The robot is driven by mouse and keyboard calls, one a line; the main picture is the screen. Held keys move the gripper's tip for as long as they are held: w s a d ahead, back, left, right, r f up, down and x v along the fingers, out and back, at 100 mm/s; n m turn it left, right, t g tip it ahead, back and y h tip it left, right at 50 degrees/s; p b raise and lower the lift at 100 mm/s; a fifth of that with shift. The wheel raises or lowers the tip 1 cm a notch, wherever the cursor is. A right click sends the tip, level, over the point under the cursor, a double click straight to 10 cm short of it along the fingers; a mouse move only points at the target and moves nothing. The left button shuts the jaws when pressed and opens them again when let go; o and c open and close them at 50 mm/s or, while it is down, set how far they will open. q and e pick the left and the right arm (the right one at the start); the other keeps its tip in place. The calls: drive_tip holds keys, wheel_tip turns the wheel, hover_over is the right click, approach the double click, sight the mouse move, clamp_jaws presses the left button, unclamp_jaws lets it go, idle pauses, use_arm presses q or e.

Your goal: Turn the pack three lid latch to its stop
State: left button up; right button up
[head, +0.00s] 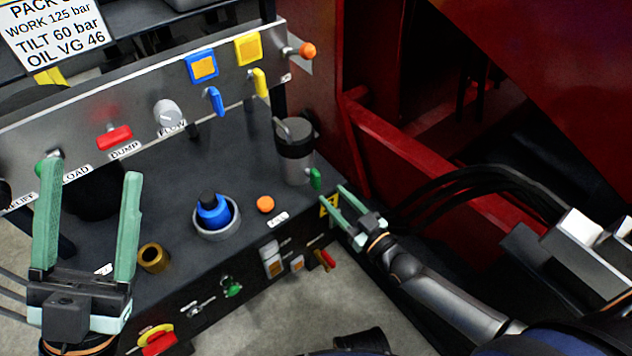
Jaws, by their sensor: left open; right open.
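The power pack has a dark top and a silver panel; its sign (52,33) reads "PACK" with the number cut off. I cannot tell for sure which part is the lid latch. A small green handle (316,180) stands at the foot of the grey canister (294,155) on the pack's right end. My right gripper (332,193) is open and empty, its fingertips just below and right of that green handle; contact cannot be told. My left gripper (91,175) is open and empty, raised in front of the panel's left part, hiding some of it.
The panel carries a red dump lever (114,138), a flow knob (167,113), and blue (216,101) and yellow (259,83) levers. A blue cap (212,210) and orange button (265,204) sit on top. Red framework (440,170) and black hoses lie right.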

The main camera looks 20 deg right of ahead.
sight(319, 182)
drive_tip(key=b+x, duration=0.2)
drive_tip(key=x, duration=0.5)
drive_tip(key=shift+w+a+f, duration=0.1)
drive_tip(key=shift+w+a, duration=0.05)
drive_tip(key=shift+w, duration=0.15)
drive_tip(key=shift+c, duration=0.3)
clamp_jaws()
